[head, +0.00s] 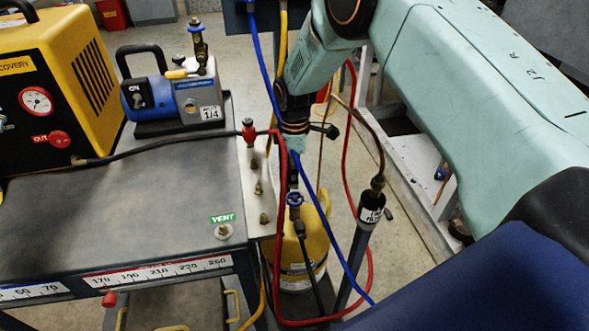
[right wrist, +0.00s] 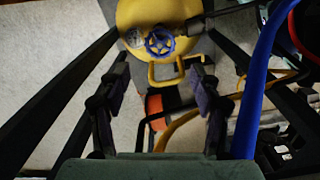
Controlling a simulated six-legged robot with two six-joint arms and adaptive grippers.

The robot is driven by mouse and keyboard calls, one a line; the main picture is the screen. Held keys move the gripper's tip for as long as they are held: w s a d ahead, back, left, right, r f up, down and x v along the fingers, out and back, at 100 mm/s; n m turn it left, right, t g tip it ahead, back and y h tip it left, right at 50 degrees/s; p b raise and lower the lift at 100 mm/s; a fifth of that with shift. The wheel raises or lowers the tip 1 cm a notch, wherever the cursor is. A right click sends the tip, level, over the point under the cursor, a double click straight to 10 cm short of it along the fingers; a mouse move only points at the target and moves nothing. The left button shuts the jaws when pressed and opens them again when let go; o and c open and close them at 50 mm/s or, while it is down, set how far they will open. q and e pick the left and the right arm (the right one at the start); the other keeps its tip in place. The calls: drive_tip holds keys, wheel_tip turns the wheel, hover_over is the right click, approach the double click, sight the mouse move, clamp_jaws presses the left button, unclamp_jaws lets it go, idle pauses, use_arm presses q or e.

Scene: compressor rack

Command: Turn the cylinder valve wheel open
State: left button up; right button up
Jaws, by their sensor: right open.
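The yellow cylinder (head: 310,243) stands on the floor beside the bench, with a blue valve wheel (head: 295,199) on its top. In the right wrist view the spoked blue wheel (right wrist: 159,41) lies over the yellow cylinder top (right wrist: 180,12), ahead of my fingertips and roughly centred between them. My right gripper (right wrist: 156,80) is open, with nothing between its fingers. In the head view my right gripper (head: 293,168) is small and dark, just above the wheel and pointing down. My left gripper is not in view.
A blue hose (head: 330,235) and a red hose (head: 281,180) run close to the gripper and cylinder. A black filter tube (head: 362,240) stands right of the cylinder. The bench (head: 140,215) at left carries a yellow recovery unit (head: 80,60) and a blue-grey pump (head: 172,98).

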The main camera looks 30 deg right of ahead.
sight(295, 198)
drive_tip(key=shift+m, duration=0.5)
wheel_tip(295, 198, down, 9)
drive_tip(key=b, duration=0.8)
drive_tip(key=shift+f, duration=0.1)
drive_tip(key=m+b, duration=0.1)
drive_tip(key=m, duration=0.3)
drive_tip(key=shift+m, duration=0.6)
drive_tip(key=shift+r+m+p, duration=0.25)
drive_tip(key=shift+m+p, duration=0.25)
drive_tip(key=shift+p, duration=0.15)
drive_tip(key=shift+m+p, duration=0.6)
drive_tip(key=shift+m, duration=0.5)
drive_tip(key=m+p, duration=0.1)
drive_tip(key=m, duration=0.2)
drive_tip(key=shift+f+m+p, duration=0.15)
drive_tip(key=shift+m+p, duration=0.35)
drive_tip(key=shift+m, duration=0.8)
